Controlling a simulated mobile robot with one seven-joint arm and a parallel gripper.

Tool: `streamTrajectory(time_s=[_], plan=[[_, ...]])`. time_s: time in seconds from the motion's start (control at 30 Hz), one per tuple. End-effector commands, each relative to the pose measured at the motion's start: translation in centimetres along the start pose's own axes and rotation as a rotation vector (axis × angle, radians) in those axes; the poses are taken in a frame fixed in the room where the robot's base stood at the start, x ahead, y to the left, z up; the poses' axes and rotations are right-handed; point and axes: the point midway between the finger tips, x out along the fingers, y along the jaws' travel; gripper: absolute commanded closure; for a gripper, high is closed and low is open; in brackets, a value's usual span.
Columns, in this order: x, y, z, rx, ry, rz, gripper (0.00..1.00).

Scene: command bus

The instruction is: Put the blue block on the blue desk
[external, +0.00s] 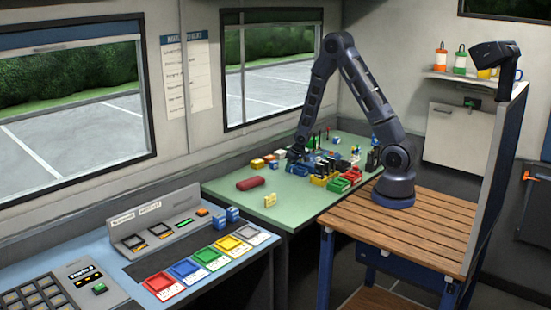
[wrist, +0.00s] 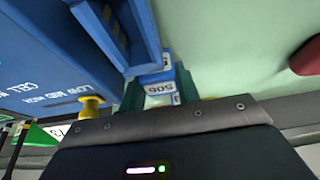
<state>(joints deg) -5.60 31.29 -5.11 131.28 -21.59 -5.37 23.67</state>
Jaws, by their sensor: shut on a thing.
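The wrist view shows a blue block (wrist: 160,88) with a white label reading 506 between the green-tinted fingers of my gripper (wrist: 158,94). My gripper is shut on this block. In the external view my gripper (external: 294,154) is low over the back of the green table, by a blue case; the held block cannot be made out there. The blue desk (external: 88,232) is at the front left, with a control panel and a row of coloured trays. Two blue blocks (external: 227,217) sit on its back right part.
The green table (external: 235,190) holds a red roll (external: 250,183), a yellow piece (external: 270,200), and crowded bins right of my gripper. A large blue case (wrist: 50,60) is close beside my fingers. The table's front left is mostly clear. Windows and a wall stand behind.

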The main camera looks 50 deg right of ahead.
Motion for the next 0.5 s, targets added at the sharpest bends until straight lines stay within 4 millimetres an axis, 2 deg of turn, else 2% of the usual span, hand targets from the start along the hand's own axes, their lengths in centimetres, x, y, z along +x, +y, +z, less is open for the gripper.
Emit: streamTrajectory(time_s=[0.17, 0.2, 0.27, 0.5], plan=[[0.30, -0.03, 0.13, 0.000, -0.001, 0.000, 0.90], [0.26, -0.02, 0.11, 0.000, 0.000, 0.000, 0.60], [0.25, -0.02, 0.10, 0.000, 0.000, 0.000, 0.48], [0.24, -0.01, 0.10, 0.000, 0.000, 0.000, 0.46]])
